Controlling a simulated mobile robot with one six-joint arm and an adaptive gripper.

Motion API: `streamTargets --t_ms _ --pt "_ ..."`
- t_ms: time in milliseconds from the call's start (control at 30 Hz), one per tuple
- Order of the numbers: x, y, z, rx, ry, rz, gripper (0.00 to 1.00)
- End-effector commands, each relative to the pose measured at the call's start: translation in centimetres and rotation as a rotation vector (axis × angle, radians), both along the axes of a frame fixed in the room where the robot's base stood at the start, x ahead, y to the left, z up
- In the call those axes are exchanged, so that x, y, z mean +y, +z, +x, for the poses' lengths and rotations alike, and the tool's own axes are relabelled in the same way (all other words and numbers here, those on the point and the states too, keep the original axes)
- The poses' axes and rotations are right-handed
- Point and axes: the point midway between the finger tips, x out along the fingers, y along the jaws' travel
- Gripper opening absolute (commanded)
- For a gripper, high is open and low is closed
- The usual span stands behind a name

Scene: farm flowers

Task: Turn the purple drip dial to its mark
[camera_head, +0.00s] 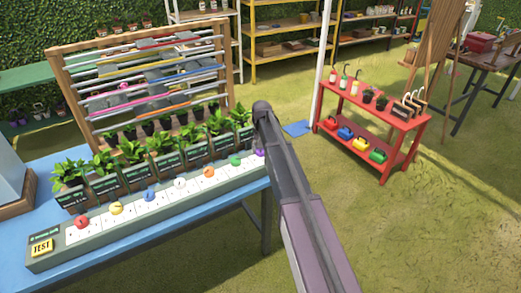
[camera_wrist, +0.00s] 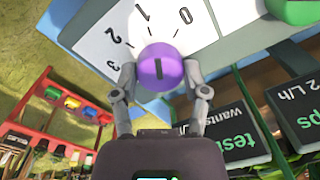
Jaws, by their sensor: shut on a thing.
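My gripper (camera_wrist: 159,77) is shut on the dial, one finger at each side. In the head view the purple dial (camera_head: 260,153) shows at the right end of the grey dial strip (camera_head: 150,213), partly hidden by my arm. A dark sign (camera_wrist: 228,122) by the dial reads "wants"; its number is not visible.
A green dial (camera_wrist: 292,10) is near my gripper in the wrist view. Several potted plants with dark signs (camera_head: 107,188) stand right behind the strip on the blue table (camera_head: 120,262). A red shelf (camera_head: 375,115) stands apart to the right.

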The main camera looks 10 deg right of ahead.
Motion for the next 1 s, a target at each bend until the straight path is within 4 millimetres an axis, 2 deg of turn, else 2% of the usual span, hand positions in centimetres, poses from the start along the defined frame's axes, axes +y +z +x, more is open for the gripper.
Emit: streamTargets --t_ms 600,1000 --pt "0.05 -0.03 0.00 0.001 0.579 0.001 0.11" --pt "0.06 -0.03 0.01 0.001 0.817 0.000 0.11"
